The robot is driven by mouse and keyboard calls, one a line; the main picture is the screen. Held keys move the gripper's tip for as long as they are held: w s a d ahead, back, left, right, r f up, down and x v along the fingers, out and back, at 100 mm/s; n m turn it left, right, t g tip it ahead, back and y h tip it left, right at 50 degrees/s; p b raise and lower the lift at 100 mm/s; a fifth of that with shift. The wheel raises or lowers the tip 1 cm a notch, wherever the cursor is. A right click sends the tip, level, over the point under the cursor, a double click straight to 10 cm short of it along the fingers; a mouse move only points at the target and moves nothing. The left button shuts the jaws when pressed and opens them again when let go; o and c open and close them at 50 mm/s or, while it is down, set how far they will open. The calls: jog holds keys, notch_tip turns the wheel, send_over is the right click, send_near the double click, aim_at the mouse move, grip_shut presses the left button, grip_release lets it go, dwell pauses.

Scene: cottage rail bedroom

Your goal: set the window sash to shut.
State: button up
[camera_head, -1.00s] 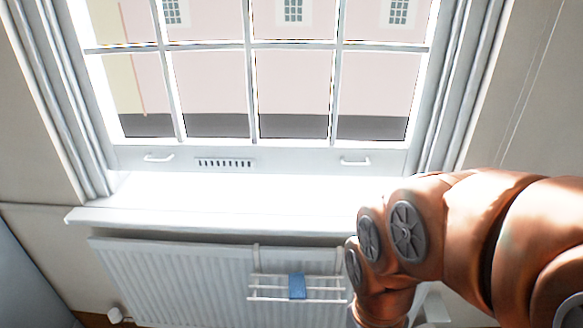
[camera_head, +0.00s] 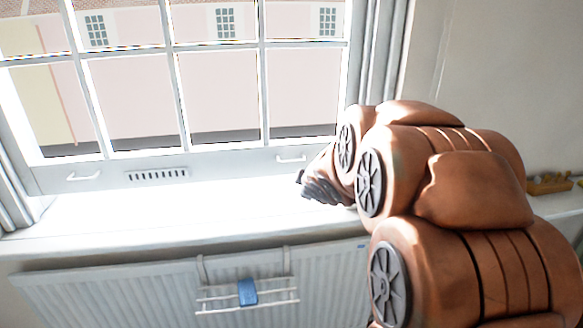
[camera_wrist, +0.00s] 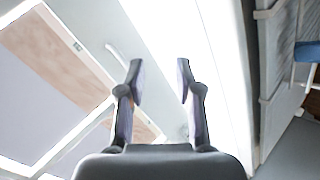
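The window sash (camera_head: 210,164) is white with several panes and two bar handles, a left handle (camera_head: 84,177) and a right handle (camera_head: 291,158). Its bottom rail looks close to the sill (camera_head: 130,213); I cannot tell whether a gap is left under it. My gripper (camera_head: 308,186) is over the right end of the sill, just below and right of the right handle, partly hidden by my arm. In the wrist view my gripper (camera_wrist: 159,72) is open and empty. The handle (camera_wrist: 116,53) shows beyond the left fingertip, apparently apart from it.
A ribbed white radiator (camera_head: 120,290) stands under the sill. A wire rack (camera_head: 275,296) with a blue cloth-like item (camera_head: 247,292) hangs on it. A small wooden tray (camera_head: 550,184) is at the far right. The sill left of my gripper is clear.

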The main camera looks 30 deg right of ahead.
aim_at(292, 161)
jog(key=shift+w+d+f+n+t+y+b, duration=0.15)
jog(key=shift+w+d+n+t+y, duration=0.7)
jog(key=shift+w+n, duration=1.1)
jog(key=shift+w+d+f+n+t+y+b, duration=0.1)
jog(key=shift+w+d+n+t+y+b, duration=0.5)
jog(key=shift+w, duration=2.25)
jog(key=shift+w+d+f+n+t+y+p, duration=0.1)
jog(key=shift+w+d+n+t+y, duration=0.6)
jog(key=shift+w+n+t, duration=1.35)
jog(key=shift+w+g, duration=0.35)
jog(key=shift+g, duration=0.25)
jog(key=shift+c, duration=0.2)
grip_shut()
